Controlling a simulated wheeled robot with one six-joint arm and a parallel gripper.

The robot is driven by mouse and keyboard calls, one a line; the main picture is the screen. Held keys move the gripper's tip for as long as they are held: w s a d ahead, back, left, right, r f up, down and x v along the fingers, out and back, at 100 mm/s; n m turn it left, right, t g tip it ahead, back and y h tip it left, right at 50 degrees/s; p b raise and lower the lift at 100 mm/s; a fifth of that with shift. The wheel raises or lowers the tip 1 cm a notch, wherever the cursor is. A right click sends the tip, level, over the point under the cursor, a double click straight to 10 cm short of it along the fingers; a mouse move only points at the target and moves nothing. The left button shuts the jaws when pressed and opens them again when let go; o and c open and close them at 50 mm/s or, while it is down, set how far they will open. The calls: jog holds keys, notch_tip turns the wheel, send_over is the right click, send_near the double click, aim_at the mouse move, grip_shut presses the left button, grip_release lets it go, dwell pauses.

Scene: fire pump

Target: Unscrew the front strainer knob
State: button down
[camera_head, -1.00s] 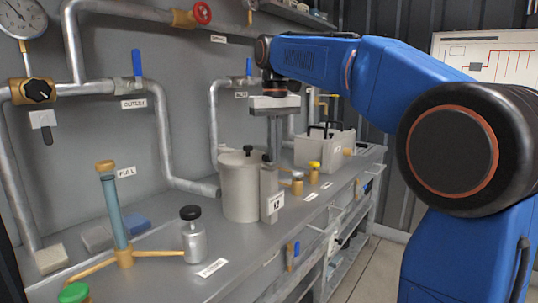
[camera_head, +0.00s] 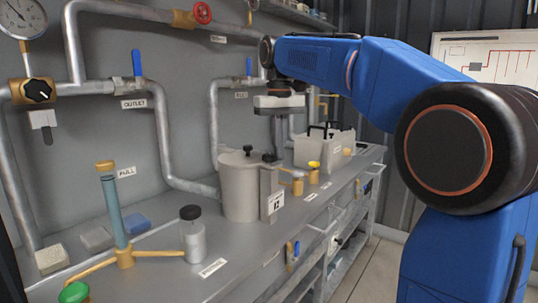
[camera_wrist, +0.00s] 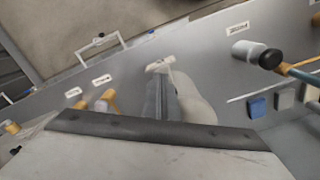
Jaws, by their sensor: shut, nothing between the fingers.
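A small grey metal cylinder with a black round knob (camera_head: 190,212) stands on the front of the bench, beside a label too small to read; I take it for the front strainer. In the wrist view its black knob (camera_wrist: 270,59) shows at the upper right. My gripper (camera_head: 275,148) points down above the bench, just right of a large grey pot (camera_head: 238,190), well behind the knob and apart from it. Its fingers (camera_wrist: 161,82) are together and empty in the wrist view. The fingertips are hard to make out in the head view.
A tall blue-green tube (camera_head: 112,210) with brass fittings stands left of the knob. A white plate (camera_head: 275,202) is by the pot. Brass fittings and a grey box (camera_head: 322,147) stand to the right. Pipes with valves line the wall. Bench space before the pot is clear.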

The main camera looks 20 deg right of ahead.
jog(key=shift+s+d, duration=0.2)
jog(key=shift+s, duration=0.1)
notch_tip(320, 180, up, 6)
dwell(0.7)
jog(key=shift+a, duration=0.1)
jog(key=a+f, duration=0.3)
jog(key=f, duration=0.3)
dwell(0.8)
jog(key=shift+w+a, duration=0.1)
